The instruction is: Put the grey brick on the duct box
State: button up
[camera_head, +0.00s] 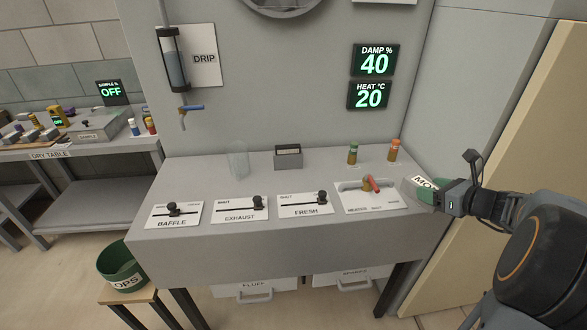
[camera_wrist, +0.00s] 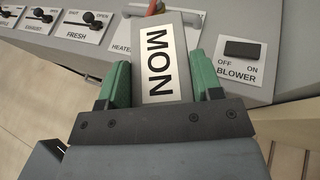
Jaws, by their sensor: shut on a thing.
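My gripper (camera_head: 436,194) is shut on a grey block (camera_wrist: 158,30) with a white label reading MON. The green finger pads press on its two sides in the wrist view. In the head view the block (camera_head: 416,186) is at the right end of a grey bench-like box (camera_head: 270,246), near the heater panel. Whether it touches the top cannot be told. No other grey brick is clear, and nothing is labelled duct box.
The box top has BAFFLE (camera_head: 172,214), EXHAUST and FRESH slider panels in front and a red-handled heater control (camera_head: 371,184). A clear beaker (camera_head: 238,160), small dark box (camera_head: 288,156) and two vials stand behind. A BLOWER switch (camera_wrist: 242,50) is at right.

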aim_at(389, 171)
jog(key=i, duration=0.85)
